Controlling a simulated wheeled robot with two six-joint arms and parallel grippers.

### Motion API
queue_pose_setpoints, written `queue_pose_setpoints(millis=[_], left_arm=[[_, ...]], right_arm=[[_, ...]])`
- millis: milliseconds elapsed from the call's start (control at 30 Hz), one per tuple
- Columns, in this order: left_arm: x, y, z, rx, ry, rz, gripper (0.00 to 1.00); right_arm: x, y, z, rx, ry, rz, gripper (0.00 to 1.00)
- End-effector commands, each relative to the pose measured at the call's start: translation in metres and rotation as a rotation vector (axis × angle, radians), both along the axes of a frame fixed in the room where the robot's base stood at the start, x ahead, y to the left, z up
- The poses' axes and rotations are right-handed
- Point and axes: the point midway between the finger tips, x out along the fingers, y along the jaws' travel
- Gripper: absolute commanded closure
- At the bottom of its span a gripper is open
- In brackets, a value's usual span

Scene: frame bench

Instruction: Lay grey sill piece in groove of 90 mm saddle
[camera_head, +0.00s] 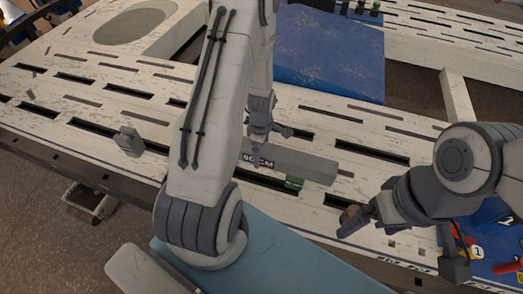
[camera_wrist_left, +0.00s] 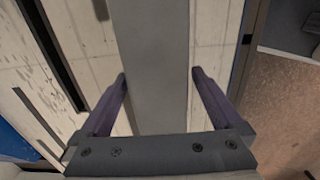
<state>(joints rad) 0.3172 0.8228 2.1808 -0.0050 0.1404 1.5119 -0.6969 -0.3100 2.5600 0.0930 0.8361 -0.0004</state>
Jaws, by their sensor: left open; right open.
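The grey sill piece (camera_head: 305,166) is a long grey bar on the slotted bench, right of my left forearm in the head view. A black label (camera_head: 258,161) with white print shows at its left end; it looks like "90CM". My left gripper (camera_head: 264,134) is open above that end. In the left wrist view the grey bar (camera_wrist_left: 152,65) runs between the two spread purple fingers (camera_wrist_left: 160,85), with gaps on both sides. My right gripper (camera_head: 350,222) is open, apart from the bar at the right. I cannot make out the 90 mm saddle or its groove for certain.
A small grey block (camera_head: 128,141) stands on the bench at the left. A small green piece (camera_head: 294,182) sits at the bar's near side. A blue panel (camera_head: 328,55) lies behind. Blue, red and yellow items (camera_head: 488,240) lie at the right. The left bench top is mostly clear.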

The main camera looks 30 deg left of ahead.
Motion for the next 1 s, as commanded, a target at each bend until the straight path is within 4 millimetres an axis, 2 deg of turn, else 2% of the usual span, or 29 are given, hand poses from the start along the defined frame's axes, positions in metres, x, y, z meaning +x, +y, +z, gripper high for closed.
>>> queue_pose_setpoints(millis=[167, 400, 533, 700, 1000], left_arm=[[0.002, 0.0, 0.028, 0.002, -0.006, 0.0, 0.0], [0.002, 0.001, 0.077, 0.003, -0.007, 0.0, 0.0], [0.002, 0.001, 0.094, 0.002, -0.007, 0.0, 0.0], [0.001, 0.0, 0.104, 0.001, -0.005, 0.0, 0.0], [0.002, 0.0, 0.104, 0.001, -0.005, 0.0, 0.0]], right_arm=[[0.0, 0.0, 0.009, 0.0, 0.0, 0.0, 0.0], [0.0, 0.0, 0.023, 0.0, 0.0, 0.0, 0.0], [0.0, 0.0, 0.027, 0.0, 0.0, 0.0, 0.0], [0.0, 0.0, 0.029, 0.0, 0.0, 0.0, 0.0], [0.0, 0.0, 0.028, 0.0, 0.0, 0.0, 0.0]])
